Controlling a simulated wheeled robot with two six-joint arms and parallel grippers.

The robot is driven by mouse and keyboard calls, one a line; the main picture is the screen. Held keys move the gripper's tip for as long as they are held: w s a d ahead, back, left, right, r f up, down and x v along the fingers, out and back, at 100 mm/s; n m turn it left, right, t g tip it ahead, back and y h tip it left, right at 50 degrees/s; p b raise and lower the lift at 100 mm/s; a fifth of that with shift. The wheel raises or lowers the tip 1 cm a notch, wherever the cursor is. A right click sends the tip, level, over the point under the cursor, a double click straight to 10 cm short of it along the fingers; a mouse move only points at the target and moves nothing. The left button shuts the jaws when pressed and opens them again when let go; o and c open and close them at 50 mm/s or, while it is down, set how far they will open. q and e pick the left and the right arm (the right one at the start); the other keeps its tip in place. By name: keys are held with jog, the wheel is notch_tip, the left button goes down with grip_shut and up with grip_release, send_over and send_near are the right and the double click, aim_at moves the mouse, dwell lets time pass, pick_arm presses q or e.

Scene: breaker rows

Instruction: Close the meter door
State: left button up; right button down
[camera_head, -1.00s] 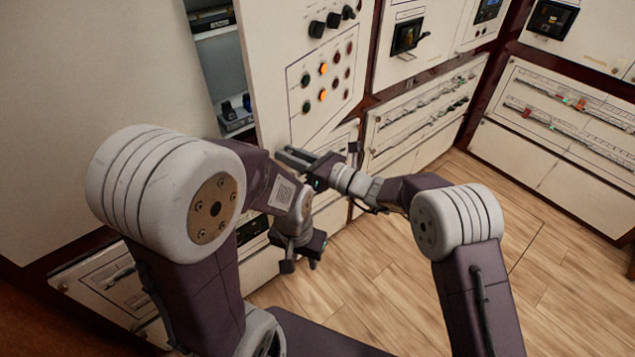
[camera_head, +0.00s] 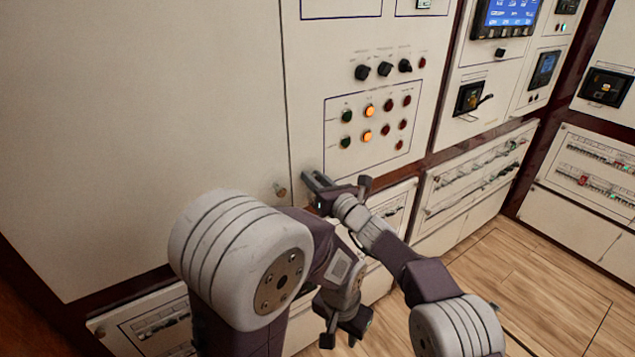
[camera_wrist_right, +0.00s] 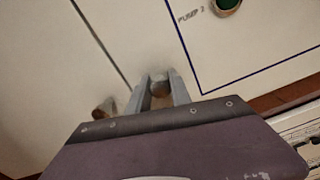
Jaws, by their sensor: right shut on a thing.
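The meter door (camera_head: 310,90) is the cream panel with black knobs and rows of red, green and orange buttons. It stands almost flush with the cabinet front, with only a thin dark seam along its left edge. My right gripper (camera_head: 316,184) is at the door's lower left corner. In the right wrist view the fingers (camera_wrist_right: 160,92) are shut on the round door knob (camera_wrist_right: 160,84), just right of the seam. My left gripper (camera_head: 341,338) hangs low in front of the cabinet, pointing down, its fingers apart and empty.
A plain panel (camera_head: 140,120) with a small brass knob (camera_head: 280,190) lies left of the seam. Breaker rows (camera_head: 480,165) and meter panels (camera_head: 505,20) are to the right. The wooden floor (camera_head: 540,270) is clear at the lower right.

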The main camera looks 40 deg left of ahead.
jog(key=shift+a+r, duration=0.1)
jog(key=shift+r, duration=0.15)
jog(key=c, duration=1.2)
grip_release()
jog(key=shift+o, duration=0.2)
jog(key=shift+s+f+b, duration=0.2)
jog(key=shift+f+b, duration=0.1)
jog(key=shift+b, duration=0.15)
jog(key=b+v, duration=0.2)
jog(key=v, duration=0.7)
jog(key=shift+w, duration=0.4)
